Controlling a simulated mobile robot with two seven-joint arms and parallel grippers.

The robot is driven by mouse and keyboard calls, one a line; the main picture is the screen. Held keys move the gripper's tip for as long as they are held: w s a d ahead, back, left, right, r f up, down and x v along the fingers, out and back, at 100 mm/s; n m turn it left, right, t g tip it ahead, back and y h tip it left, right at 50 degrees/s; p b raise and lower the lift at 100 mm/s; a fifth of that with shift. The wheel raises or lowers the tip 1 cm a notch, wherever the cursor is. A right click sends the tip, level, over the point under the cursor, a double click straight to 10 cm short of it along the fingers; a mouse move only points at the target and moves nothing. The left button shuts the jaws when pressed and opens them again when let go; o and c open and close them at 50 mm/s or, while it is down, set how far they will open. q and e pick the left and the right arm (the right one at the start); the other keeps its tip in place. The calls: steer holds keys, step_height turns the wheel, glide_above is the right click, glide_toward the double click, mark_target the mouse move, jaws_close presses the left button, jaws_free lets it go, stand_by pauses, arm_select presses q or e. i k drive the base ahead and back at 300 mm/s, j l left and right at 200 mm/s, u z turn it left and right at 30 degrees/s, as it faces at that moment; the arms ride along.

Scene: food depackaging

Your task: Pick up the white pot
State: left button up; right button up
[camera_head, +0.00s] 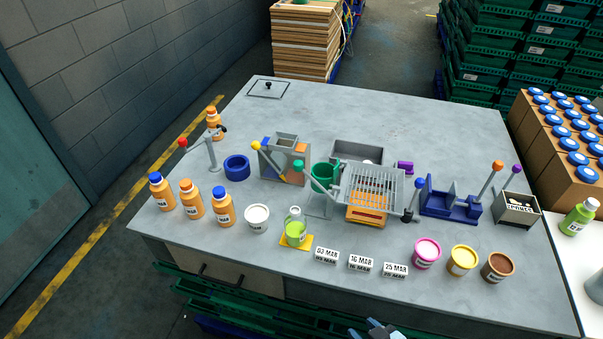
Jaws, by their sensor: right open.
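The white pot (257,218) stands upright on the grey table, left of the green bottle (295,227) and right of the orange bottles. Its lid is white and it has a dark label on its side. My right gripper (378,330) shows only in part at the bottom edge, in front of the table and well to the right of the pot. It is open, and nothing shows between its fingers. My left gripper is not in view.
Orange bottles (193,200) stand left of the pot. Date blocks (360,262) and pink (427,252), yellow (462,260) and brown (497,267) pots line the front. Lever devices (372,186) stand behind. The table's back is mostly clear.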

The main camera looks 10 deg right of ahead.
mark_target(256, 215)
steer(key=j+u, duration=0.6)
steer(key=u, duration=0.15)
steer(key=k, duration=0.05)
